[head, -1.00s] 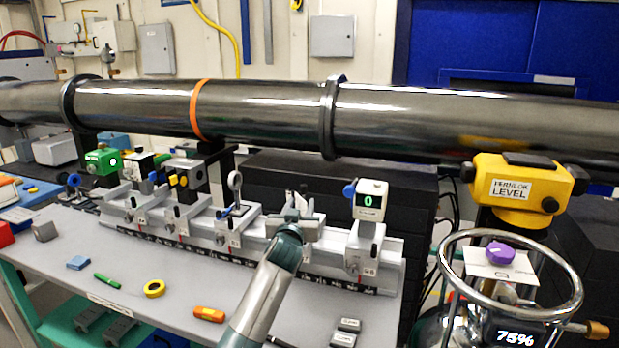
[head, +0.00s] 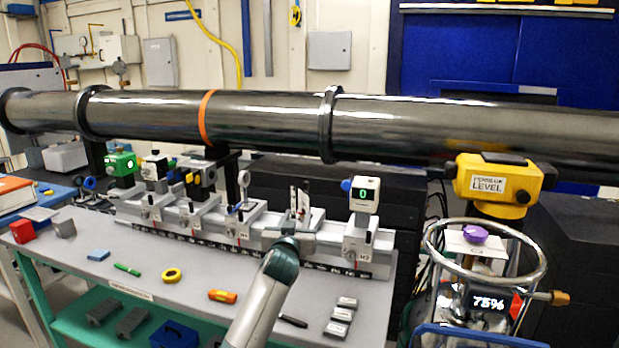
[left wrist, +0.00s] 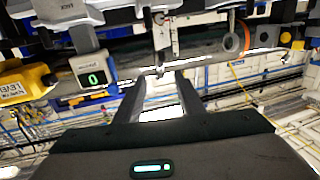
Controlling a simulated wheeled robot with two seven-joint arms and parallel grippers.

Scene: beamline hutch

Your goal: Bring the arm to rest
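My left arm comes up from the bottom of the head view. Its gripper (head: 290,236) is in front of the optical rail, just below an upright holder (head: 300,200) with a thin plate. In the left wrist view the two fingers (left wrist: 160,92) stand apart with nothing between them, so it is open. That holder's plate (left wrist: 163,38) shows beyond the fingertips. The detector with a green 0 (head: 364,195) stands to the right on the rail; it also shows in the left wrist view (left wrist: 92,78). My right gripper is not in view.
A dark beam pipe (head: 260,118) runs across above the rail. The grey bench (head: 195,268) carries a yellow ring (head: 172,275), an orange tool (head: 222,296) and small labelled blocks (head: 340,315). A yellow level (head: 500,185) and a metal ring (head: 430,250) stand right.

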